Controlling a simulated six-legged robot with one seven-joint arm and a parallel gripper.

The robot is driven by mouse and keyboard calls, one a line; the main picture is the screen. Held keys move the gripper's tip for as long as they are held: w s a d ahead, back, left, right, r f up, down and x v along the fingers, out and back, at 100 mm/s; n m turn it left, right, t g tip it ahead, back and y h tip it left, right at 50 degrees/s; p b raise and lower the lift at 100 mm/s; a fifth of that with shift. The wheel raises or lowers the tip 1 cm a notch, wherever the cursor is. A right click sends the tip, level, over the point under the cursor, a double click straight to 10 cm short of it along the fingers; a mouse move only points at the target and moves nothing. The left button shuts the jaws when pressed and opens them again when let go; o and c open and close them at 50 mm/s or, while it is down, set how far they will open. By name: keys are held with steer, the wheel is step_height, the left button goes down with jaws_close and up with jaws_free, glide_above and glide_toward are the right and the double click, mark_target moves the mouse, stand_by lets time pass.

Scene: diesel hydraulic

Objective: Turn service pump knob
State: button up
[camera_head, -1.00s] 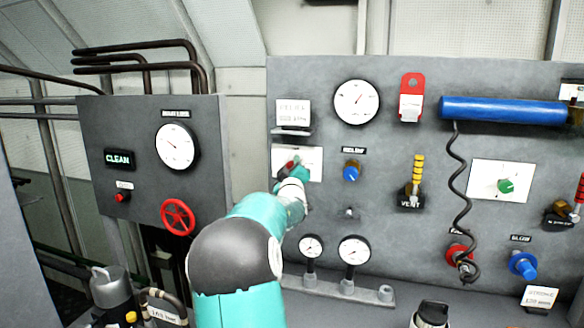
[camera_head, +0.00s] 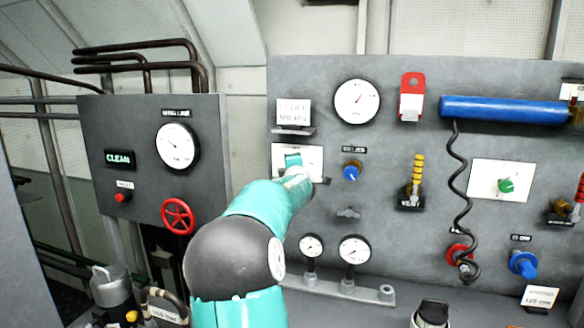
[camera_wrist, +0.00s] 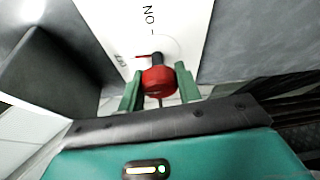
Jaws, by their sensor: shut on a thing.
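The red service pump knob (camera_wrist: 159,80) sits between the two green fingers of my gripper (camera_wrist: 160,74) in the wrist view. My gripper is shut on it. Behind the knob is a white plate (camera_wrist: 140,30) with black lettering that reads "ON" sideways, and a smaller label near a red pointer mark. In the head view the plate (camera_head: 313,163) is on the left part of the grey panel. There my teal wrist covers the knob, so it is hidden.
Near the plate on the panel (camera_head: 400,240) are a blue knob (camera_head: 351,171), a small label holder (camera_head: 292,130) above and small gauges (camera_head: 312,245) below. A red handwheel (camera_head: 177,216) is on the left box. A dark block (camera_wrist: 50,75) stands close by in the wrist view.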

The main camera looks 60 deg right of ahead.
steer(key=shift+f+n, duration=0.1)
steer(key=shift+n, duration=0.4)
steer(key=o, duration=1)
steer(key=v, duration=1.3)
steer(key=shift+s+a+r, duration=0.2)
steer(key=shift+a+r, duration=0.1)
steer(key=shift+a, duration=0.05)
